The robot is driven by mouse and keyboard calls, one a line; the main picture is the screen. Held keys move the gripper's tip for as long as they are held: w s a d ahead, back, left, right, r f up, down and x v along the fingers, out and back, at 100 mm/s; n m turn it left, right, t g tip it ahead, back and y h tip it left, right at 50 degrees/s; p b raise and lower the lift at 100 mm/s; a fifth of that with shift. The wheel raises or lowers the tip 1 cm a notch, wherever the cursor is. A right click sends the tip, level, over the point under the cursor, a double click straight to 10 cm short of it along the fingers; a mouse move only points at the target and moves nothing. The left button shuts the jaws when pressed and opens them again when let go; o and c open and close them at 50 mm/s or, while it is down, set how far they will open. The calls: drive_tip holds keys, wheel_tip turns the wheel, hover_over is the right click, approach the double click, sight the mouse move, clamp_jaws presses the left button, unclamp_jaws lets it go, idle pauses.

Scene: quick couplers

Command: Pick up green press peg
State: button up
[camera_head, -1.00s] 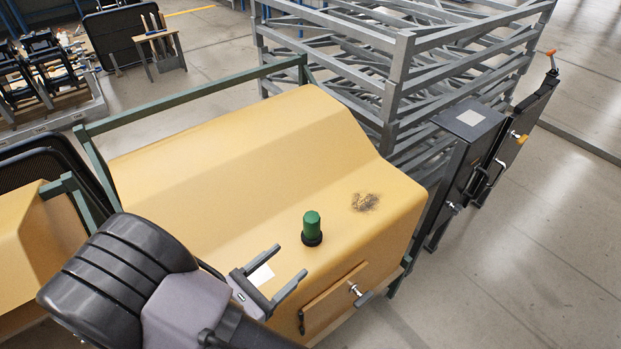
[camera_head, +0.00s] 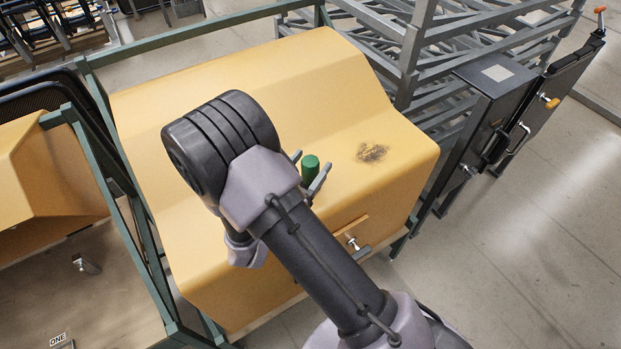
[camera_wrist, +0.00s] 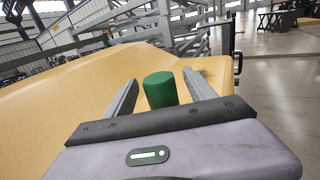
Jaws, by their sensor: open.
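The green press peg (camera_head: 310,170) stands upright on the flat lower part of the yellow housing (camera_head: 270,90). It is a short green cylinder with a rounded top edge; its dark base is hidden in both views now. My gripper (camera_head: 309,168) is open, with one finger on each side of the peg in the head view. In the wrist view the peg (camera_wrist: 160,90) shows between the two fingers of my gripper (camera_wrist: 162,97), with a gap on both sides. It is nearer the right finger. I see no grip on it.
A dark scorch mark (camera_head: 372,153) lies right of the peg. A small drawer-like panel with a knob (camera_head: 351,243) is on the housing's front. A grey metal rack (camera_head: 420,45) and a dark cabinet (camera_head: 490,100) stand behind and right. A green frame (camera_head: 150,250) runs along the left.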

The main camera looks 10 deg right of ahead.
drive_tip(key=shift+w+d, duration=0.25)
clamp_jaws()
drive_tip(key=shift+r, duration=0.1)
drive_tip(key=shift+r, duration=0.15)
wheel_tip(320, 180, up, 3)
drive_tip(key=shift+r+p, duration=0.15)
drive_tip(key=shift+p, duration=1.05)
drive_tip(key=w+a+r+p+v, duration=0.1)
drive_tip(key=w+a+p+v, duration=0.1)
drive_tip(key=v, duration=1.4)
drive_tip(key=shift+r+p, duration=0.2)
drive_tip(key=shift+p, duration=0.7)
